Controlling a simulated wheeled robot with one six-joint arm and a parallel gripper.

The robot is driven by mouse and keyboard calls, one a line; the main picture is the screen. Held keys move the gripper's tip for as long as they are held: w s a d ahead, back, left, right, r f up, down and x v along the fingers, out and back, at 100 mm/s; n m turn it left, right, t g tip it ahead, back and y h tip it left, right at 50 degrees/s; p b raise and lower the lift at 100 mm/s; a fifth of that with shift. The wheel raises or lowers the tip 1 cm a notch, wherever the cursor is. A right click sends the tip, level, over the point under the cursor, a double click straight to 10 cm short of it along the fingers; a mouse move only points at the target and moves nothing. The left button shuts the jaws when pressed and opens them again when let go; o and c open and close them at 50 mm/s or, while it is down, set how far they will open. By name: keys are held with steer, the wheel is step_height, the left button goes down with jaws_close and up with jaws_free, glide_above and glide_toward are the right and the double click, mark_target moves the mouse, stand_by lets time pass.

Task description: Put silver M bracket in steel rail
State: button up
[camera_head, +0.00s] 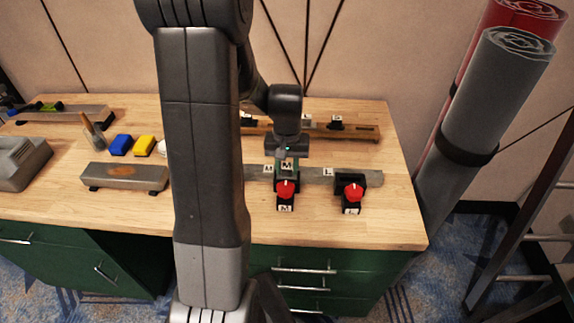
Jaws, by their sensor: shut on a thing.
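The steel rail (314,176) lies along the worktop, right of my upright arm link, with small letter labels on its face. My gripper (287,158) points down over the rail's middle, shut on a small piece with an M label (287,166). This piece appears to be the silver M bracket. It is at the rail, but I cannot tell whether it is seated or just above. A black clamp with a red knob (285,188) and an M label stands at the rail's front, just below the gripper. A second red-knobbed clamp (352,192), labelled L, stands to the right.
A brown wooden rail (360,132) with black brackets lies behind. At left are a grey block (124,177), blue (121,145) and yellow (144,146) pieces and a grey device (18,160). Rolled material (484,105) stands right of the bench. The front right worktop is clear.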

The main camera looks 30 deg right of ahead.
steer(key=o, duration=1.7)
steer(key=shift+r+p, duration=2.65)
steer(key=shift+r, duration=0.9)
steer(key=shift+f, duration=0.1)
steer(key=shift+f+b, duration=2.65)
steer(key=shift+f, duration=0.8)
